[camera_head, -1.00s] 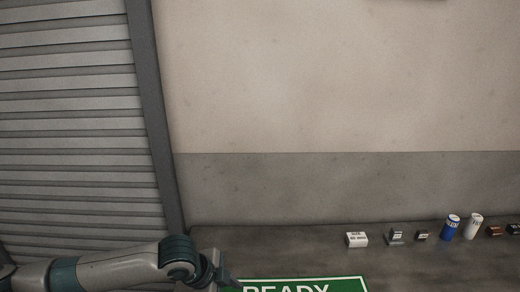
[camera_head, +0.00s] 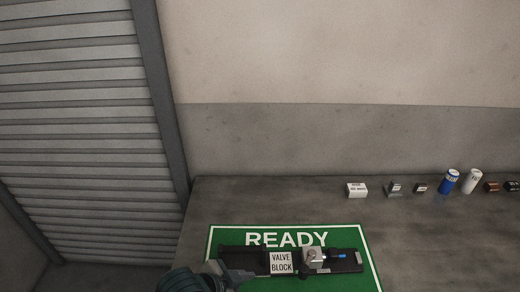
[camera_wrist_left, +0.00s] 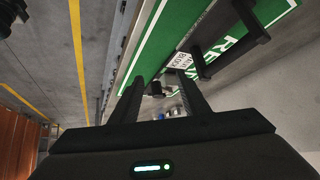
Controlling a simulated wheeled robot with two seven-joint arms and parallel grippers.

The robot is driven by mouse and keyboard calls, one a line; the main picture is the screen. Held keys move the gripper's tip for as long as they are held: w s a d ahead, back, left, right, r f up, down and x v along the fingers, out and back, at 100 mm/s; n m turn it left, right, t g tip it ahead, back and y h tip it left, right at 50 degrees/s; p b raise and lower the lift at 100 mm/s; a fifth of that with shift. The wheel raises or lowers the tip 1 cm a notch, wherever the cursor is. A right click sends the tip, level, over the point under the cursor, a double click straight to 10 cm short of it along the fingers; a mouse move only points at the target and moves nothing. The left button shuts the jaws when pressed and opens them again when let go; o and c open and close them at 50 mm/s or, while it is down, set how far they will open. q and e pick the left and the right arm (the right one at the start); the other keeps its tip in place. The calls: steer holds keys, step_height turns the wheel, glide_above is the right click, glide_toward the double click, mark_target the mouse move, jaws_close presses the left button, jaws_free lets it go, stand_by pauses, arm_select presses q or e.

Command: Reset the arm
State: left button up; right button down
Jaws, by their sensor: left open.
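My left arm's end (camera_head: 235,277) shows at the bottom of the head view, near the left end of a black pallet (camera_head: 255,262) marked VALVE BLOCK. In the left wrist view my left gripper (camera_wrist_left: 160,92) has its two fingers apart, with nothing held between them. A grey metal block (camera_head: 313,257) with a blue part (camera_head: 341,255) sits on the pallet's right side. The pallet lies on a green READY mat (camera_head: 350,236); the mat also shows in the left wrist view (camera_wrist_left: 150,45). My right gripper is out of view.
A grey bench top (camera_head: 280,200) carries the mat. Along its back right stand a white box (camera_head: 357,190), small dark items (camera_head: 395,189), a blue can (camera_head: 450,182) and a white can (camera_head: 473,182). A grey shutter (camera_head: 80,120) is at the left.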

arm_select(q)
steer(key=s+a+f+n+g+y, duration=0.1)
steer(key=s+a+f+n+y, duration=0.3)
steer(key=s+a, duration=0.55)
steer(key=s+a+f+n+y, duration=0.2)
steer(key=s+a+f+n, duration=0.35)
steer(key=s+a, duration=0.45)
step_height(320, 180, down, 30)
steer(key=a+g+b, duration=0.1)
steer(key=g+b, duration=0.1)
steer(key=b, duration=0.2)
steer(key=s+a+f+b, duration=0.1)
steer(key=s+f, duration=0.8)
steer(key=f, duration=0.2)
steer(key=s+a+f+g+b, duration=0.1)
steer(key=s+a+f+b, duration=0.1)
steer(key=s+f, duration=0.6)
step_height(320, 180, down, 4)
steer(key=shift+s+a+r, duration=0.1)
steer(key=shift+s+a, duration=0.05)
steer(key=shift+s, duration=0.25)
